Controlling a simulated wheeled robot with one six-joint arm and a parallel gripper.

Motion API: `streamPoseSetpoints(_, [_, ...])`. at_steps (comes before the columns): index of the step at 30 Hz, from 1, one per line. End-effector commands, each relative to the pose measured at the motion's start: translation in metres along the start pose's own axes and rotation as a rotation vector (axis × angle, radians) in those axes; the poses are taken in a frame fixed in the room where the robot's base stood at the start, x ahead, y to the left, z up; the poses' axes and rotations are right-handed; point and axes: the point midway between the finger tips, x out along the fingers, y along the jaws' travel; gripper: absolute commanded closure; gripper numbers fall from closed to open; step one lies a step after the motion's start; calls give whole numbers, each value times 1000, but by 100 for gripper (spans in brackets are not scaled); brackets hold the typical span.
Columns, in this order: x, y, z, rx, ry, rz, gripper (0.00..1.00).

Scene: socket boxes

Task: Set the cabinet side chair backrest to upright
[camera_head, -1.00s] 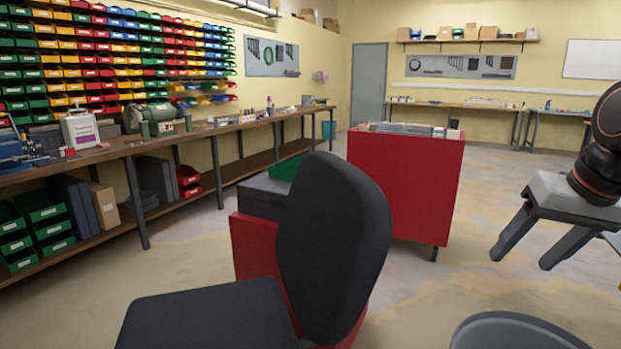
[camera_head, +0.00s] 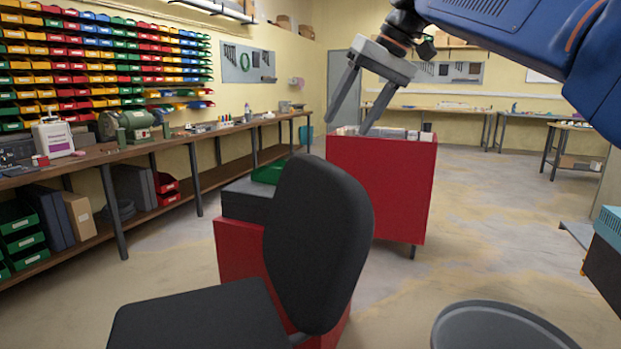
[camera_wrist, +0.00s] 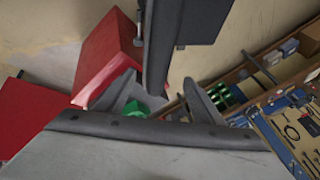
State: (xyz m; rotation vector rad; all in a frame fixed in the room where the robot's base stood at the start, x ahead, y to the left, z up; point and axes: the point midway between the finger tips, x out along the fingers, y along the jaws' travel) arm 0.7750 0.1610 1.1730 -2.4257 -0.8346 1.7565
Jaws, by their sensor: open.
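The black chair stands in the front middle of the head view, with its backrest (camera_head: 318,245) rising from the right end of the seat (camera_head: 200,318). The backrest leans, its top to the left and its lower end to the right. My gripper (camera_head: 348,126) is open and empty, with its fingers pointing down. In the picture it is above and right of the backrest's top, in front of the far red cabinet (camera_head: 380,190). In the wrist view a dark slab (camera_wrist: 180,30), probably the backrest, shows beyond the open fingers. I cannot tell the gap to it.
A low red cabinet (camera_head: 235,255) with a grey top and a green bin (camera_head: 269,174) is right behind the chair. A round grey stool seat (camera_head: 500,328) is at the front right. A long workbench (camera_head: 205,135) runs along the left wall. Floor is free right of the cabinets.

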Motion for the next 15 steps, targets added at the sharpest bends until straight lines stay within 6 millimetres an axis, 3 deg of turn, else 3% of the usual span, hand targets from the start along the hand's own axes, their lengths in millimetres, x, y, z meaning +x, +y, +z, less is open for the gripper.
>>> streamPoseSetpoints(15, [85, 0, 2, 0, -3, 0, 38])
